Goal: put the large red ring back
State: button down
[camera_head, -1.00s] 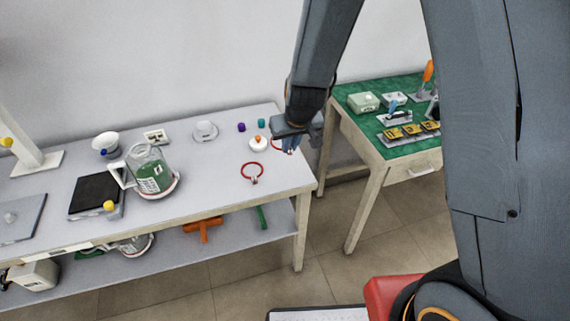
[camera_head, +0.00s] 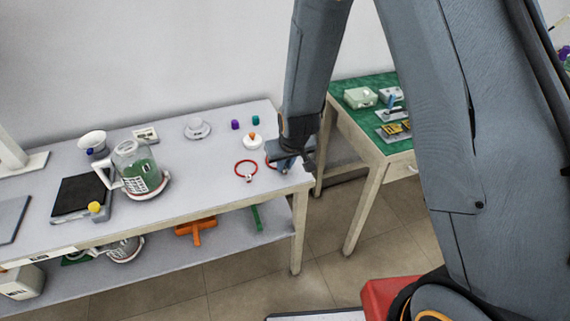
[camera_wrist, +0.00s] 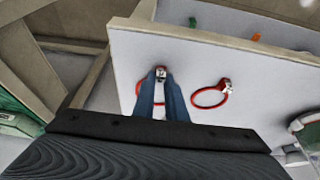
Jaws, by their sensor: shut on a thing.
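My gripper (camera_head: 286,167) is over the right end of the white table and points down. In the wrist view its two blue fingers (camera_wrist: 161,80) are closed on the small metal clasp of a red ring (camera_wrist: 138,86). Most of this ring is hidden behind the fingers; its left edge shows beside my gripper in the head view (camera_head: 267,160). I cannot tell whether it touches the table. A second red ring (camera_head: 246,161) with its own clasp lies flat on the table just left of my gripper; it also shows in the wrist view (camera_wrist: 196,102). I cannot tell which ring is larger.
A white round piece with an orange top (camera_head: 252,143) stands close behind the rings. A glass jug (camera_head: 133,160) and a black plate (camera_head: 80,197) are further left. The table's right edge is close to my gripper. A green-topped table (camera_head: 357,118) stands to the right.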

jog(key=shift+f, duration=0.15)
jog(key=c, duration=1.8)
grip_release()
jog(key=p+v, duration=0.2)
jog(key=v, duration=0.9)
jog(key=s+d+r+m+g, duration=0.1)
jog(key=s+d+r, duration=0.4)
jog(key=s+d, duration=0.2)
jog(key=s+d+r+m+g+h, duration=0.1)
jog(key=s+d+r+m, duration=0.1)
jog(key=s+d+r, duration=0.2)
jog(key=s+d, duration=0.3)
jog(key=shift+d+r, duration=0.4)
jog(key=shift+s, duration=0.1)
